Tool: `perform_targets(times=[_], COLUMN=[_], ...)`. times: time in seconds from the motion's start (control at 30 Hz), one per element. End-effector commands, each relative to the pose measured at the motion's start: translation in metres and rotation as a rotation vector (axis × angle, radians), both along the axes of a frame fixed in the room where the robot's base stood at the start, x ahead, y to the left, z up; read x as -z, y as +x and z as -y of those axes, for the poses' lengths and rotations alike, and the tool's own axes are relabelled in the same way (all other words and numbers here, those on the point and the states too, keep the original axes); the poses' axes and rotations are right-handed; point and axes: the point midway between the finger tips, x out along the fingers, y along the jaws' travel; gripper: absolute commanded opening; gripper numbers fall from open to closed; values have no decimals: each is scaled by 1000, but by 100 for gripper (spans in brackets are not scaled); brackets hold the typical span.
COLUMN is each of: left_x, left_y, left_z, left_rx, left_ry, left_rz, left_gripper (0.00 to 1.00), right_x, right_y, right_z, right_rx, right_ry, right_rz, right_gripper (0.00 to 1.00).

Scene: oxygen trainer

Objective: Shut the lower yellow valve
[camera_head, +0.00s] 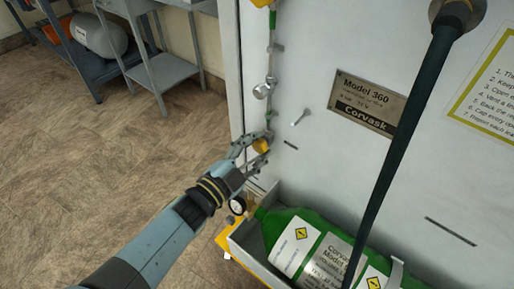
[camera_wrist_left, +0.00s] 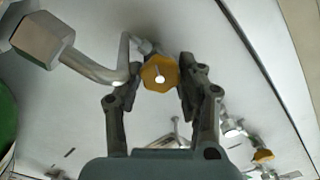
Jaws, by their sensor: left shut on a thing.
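The lower yellow valve (camera_head: 261,145) is a small yellow knob low on the pipe at the left side of the white panel. In the left wrist view its yellow face (camera_wrist_left: 159,73) has several sides and a bright centre, and it sits between the two fingers. My left gripper (camera_head: 256,146) is shut on this knob, with a finger on each side. In the left wrist view the fingertips (camera_wrist_left: 157,80) touch or nearly touch its sides. Another yellow knob (camera_head: 262,3) shows at the top of the pipe. My right gripper is not in view.
A dark hose (camera_head: 404,138) hangs before the panel. Grey shelving (camera_head: 165,72) stands at upper left. The floor at left is clear.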

Motion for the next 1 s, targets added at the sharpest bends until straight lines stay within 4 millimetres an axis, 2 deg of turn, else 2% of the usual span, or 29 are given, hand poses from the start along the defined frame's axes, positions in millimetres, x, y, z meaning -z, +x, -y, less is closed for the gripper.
perform_targets(times=[0.5,0.53,0.67,0.7,1.0], left_x=[2,2,2,2,1], left_y=[-2,-2,-1,-1,-3], left_z=[0,0,0,0,-2], left_rx=[0,0,0,0,0], left_ry=[21,21,19,19,19], left_rz=[8,8,9,9,11], left_gripper=[5,41,58,60,60], right_x=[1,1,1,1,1], right_y=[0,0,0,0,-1], right_z=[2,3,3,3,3], right_rx=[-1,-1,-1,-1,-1], right_ry=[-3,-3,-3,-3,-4], right_rz=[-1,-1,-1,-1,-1], right_gripper=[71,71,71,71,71])
